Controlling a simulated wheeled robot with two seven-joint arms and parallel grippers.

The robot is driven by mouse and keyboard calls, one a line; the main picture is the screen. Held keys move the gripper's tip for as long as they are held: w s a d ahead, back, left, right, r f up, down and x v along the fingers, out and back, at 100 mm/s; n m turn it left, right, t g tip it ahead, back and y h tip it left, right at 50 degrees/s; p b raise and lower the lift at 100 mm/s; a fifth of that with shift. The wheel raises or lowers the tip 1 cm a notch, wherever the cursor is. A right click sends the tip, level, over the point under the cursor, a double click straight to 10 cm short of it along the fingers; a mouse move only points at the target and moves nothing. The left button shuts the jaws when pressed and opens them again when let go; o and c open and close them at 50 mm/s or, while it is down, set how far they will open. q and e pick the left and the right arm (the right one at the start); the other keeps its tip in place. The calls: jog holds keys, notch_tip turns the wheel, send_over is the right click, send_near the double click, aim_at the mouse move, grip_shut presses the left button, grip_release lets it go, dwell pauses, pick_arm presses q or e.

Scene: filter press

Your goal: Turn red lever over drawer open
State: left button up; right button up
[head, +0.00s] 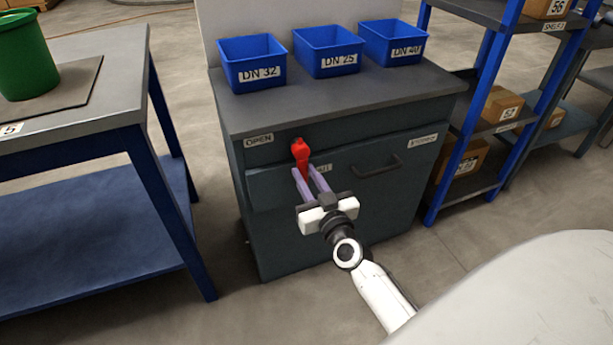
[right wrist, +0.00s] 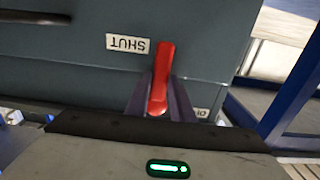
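The red lever (head: 301,152) is mounted on the dark cabinet's front, at the upper left of the drawer front (head: 362,172). It also shows in the right wrist view (right wrist: 162,72), with its near end between my fingers. My right gripper (head: 304,170) reaches it from the front, with one finger on each side of the lever. I cannot tell whether the fingers press on it or leave small gaps. An OPEN label (head: 258,139) is left of the lever. A SHUT label (right wrist: 128,43) appears upside down in the right wrist view. My left gripper is out of view.
Several blue bins, including DN 25 (head: 329,52), stand on the cabinet top (head: 340,100). A dark handle (head: 378,168) sticks out of the drawer front. A blue-legged table (head: 95,100) with a green bucket (head: 25,58) is left; a blue shelf rack (head: 478,110) with boxes is right.

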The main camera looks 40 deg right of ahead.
grip_shut()
